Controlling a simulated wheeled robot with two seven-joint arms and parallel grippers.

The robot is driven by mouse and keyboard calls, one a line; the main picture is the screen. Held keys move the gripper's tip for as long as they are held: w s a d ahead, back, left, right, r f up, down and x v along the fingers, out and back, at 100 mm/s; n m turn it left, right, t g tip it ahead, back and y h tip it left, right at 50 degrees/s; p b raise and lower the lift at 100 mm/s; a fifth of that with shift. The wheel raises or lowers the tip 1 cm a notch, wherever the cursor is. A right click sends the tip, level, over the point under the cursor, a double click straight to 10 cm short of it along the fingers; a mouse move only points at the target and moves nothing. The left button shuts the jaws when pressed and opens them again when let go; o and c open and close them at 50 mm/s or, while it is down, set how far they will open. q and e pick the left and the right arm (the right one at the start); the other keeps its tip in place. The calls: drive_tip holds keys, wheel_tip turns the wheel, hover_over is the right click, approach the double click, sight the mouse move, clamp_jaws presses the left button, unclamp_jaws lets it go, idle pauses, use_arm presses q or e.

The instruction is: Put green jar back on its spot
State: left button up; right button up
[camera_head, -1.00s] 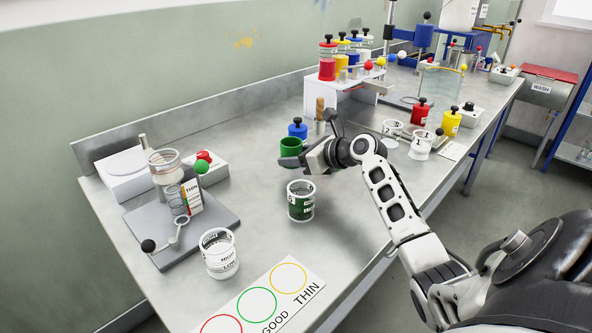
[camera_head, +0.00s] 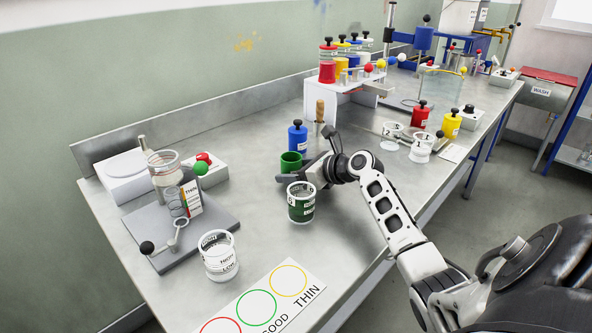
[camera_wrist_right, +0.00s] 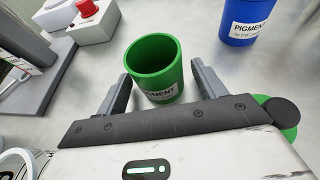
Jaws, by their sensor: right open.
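The green pigment jar (camera_head: 291,160) stands upright and open-topped on the bench, just in front of the blue jar (camera_head: 297,138). In the right wrist view the green jar (camera_wrist_right: 155,66) sits between the two fingers, its PIGMENT label partly hidden by the gripper. My right gripper (camera_head: 297,169) is open and low at the bench, with a finger on each side of the jar; I cannot tell whether they touch it. A green disc with a dark knob (camera_wrist_right: 283,112), looking like a lid, lies right of the gripper in the wrist view. My left gripper is not in view.
A green-and-white cup (camera_head: 301,204) stands close in front of the gripper. A white rack (camera_head: 340,88) with several coloured jars is behind. A white cup (camera_head: 219,256) and the GOOD/THIN card (camera_head: 262,300) are nearer. Red (camera_head: 420,114) and yellow (camera_head: 450,124) jars stand right.

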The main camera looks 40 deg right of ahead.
drive_tip(key=shift+r, duration=0.15)
drive_tip(key=p+v, duration=0.1)
drive_tip(key=v, duration=1.1)
